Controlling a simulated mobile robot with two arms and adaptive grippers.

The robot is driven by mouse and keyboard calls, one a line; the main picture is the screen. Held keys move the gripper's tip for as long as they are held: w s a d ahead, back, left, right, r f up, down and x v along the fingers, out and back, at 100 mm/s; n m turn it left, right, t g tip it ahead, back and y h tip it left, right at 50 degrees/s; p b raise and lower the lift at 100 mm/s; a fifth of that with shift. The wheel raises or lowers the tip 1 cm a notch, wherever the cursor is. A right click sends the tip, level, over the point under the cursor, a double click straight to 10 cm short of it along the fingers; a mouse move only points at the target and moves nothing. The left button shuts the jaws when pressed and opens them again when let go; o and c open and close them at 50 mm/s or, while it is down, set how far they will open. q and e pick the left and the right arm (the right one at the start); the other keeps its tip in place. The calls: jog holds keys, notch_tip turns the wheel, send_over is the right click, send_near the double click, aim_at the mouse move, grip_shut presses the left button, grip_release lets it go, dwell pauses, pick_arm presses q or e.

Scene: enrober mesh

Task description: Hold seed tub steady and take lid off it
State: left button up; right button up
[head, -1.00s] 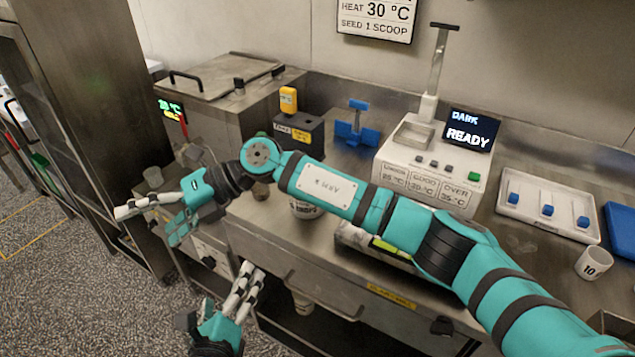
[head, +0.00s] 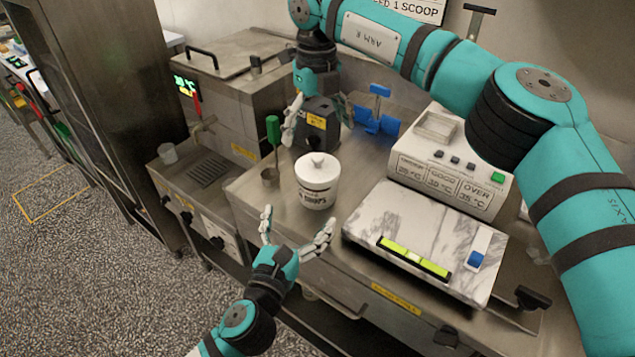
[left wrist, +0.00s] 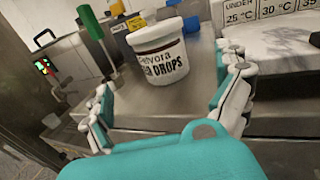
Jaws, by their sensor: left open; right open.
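The seed tub (head: 318,190) is a white tub with dark print. It stands upright on the steel counter, with its white lid (head: 318,165) on top. The lid has a small raised knob.
A marble slab (head: 400,220) lies to the right. Behind it are a white tester (head: 450,165) and a blue stand (head: 377,115). A steel machine (head: 225,85) stands at the back left.

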aim_at(311, 194)
pick_arm(q)
jog(key=x, duration=1)
jog(key=shift+w+d+f, duration=0.1)
jog(key=shift+w+d, duration=0.05)
jog(key=shift+w, duration=0.25)
jog(key=shift+c, duration=0.3)
